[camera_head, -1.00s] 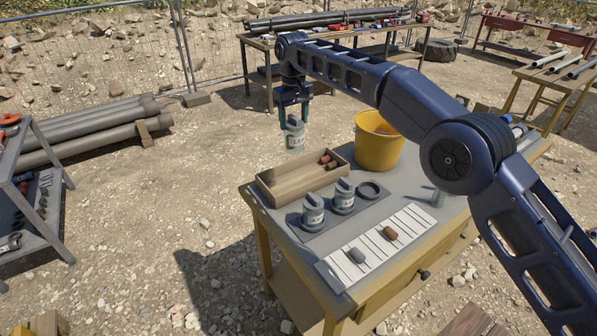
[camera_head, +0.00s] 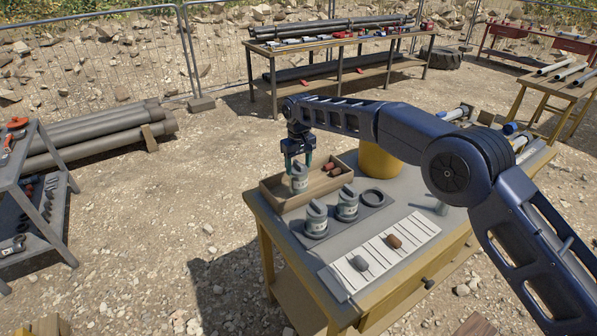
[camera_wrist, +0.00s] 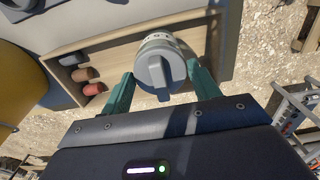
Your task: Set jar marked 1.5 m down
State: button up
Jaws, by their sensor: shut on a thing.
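My gripper (camera_head: 298,165) is shut on a pale jar (camera_head: 300,184) with a grey lid, held roughly upright over the left part of the wooden tray (camera_head: 292,206).
Reddish and brown plugs (camera_wrist: 86,74) lie at the tray's other end. A yellow bucket (camera_head: 380,160) stands behind the tray, partly hidden by my arm. A white striped board (camera_head: 380,256) with two small pieces lies in front of the mat.

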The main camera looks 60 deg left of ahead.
aim_at(299, 171)
jog(key=shift+f, duration=1.35)
jog(key=shift+f, duration=0.15)
jog(key=o, duration=1.6)
jog(key=shift+c, duration=0.2)
notch_tip(299, 171, up, 12)
jog(key=shift+r, duration=0.1)
